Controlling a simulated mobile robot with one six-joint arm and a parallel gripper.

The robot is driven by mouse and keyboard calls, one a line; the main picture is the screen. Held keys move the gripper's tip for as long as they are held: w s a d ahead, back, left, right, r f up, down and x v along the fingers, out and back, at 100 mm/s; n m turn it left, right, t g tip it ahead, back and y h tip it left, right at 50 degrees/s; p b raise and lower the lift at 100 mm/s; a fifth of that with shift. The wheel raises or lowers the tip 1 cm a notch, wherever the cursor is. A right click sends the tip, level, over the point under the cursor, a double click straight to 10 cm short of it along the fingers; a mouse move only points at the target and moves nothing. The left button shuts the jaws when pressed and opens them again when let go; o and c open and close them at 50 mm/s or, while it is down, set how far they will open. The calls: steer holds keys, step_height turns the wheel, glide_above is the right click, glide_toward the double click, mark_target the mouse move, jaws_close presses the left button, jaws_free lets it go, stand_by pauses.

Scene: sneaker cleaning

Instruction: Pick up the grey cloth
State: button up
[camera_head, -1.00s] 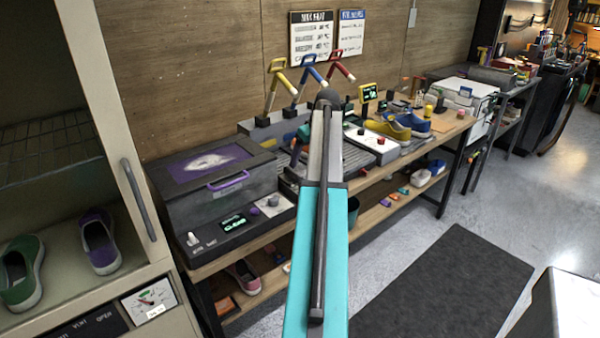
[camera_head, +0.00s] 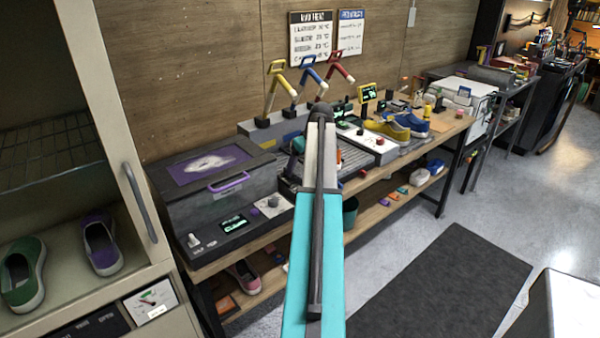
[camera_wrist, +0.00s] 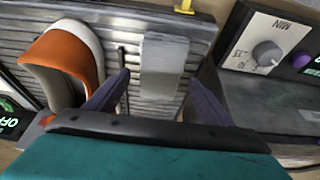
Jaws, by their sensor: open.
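A flat light-grey strip, which looks like the grey cloth (camera_wrist: 161,60), lies on the ribbed metal surface in the wrist view. My gripper (camera_wrist: 158,78) is open and empty, with one dark purple finger to the left of the strip and the other to its right. The near end of the strip lies between the fingers; I cannot tell the height gap. In the head view my teal arm hides most of this spot, and I cannot make out the cloth.
An orange, white and grey curved item (camera_wrist: 62,58) rests on the ribbed surface left of my fingers. A panel with a knob (camera_wrist: 266,52) stands to the right. The lidded grey box (camera_head: 222,185) is left of my arm, and blue and yellow shoes (camera_head: 408,125) are to its right.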

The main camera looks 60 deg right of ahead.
steer(key=shift+x, duration=0.8)
steer(key=c, duration=1.2)
steer(key=shift+r, duration=0.1)
steer(key=shift+r+b, duration=0.55)
steer(key=shift+r, duration=1.1)
steer(key=s+a+b, duration=0.1)
steer(key=s+a, duration=0.2)
steer(key=s, duration=0.1)
steer(key=s+a+r+b, duration=0.1)
steer(key=s+a, duration=0.6)
steer(key=s, duration=0.1)
steer(key=shift+s+a+r+b, duration=0.15)
steer(key=shift+s+r+b, duration=0.1)
steer(key=shift+b, duration=0.15)
steer(key=shift+w, duration=0.1)
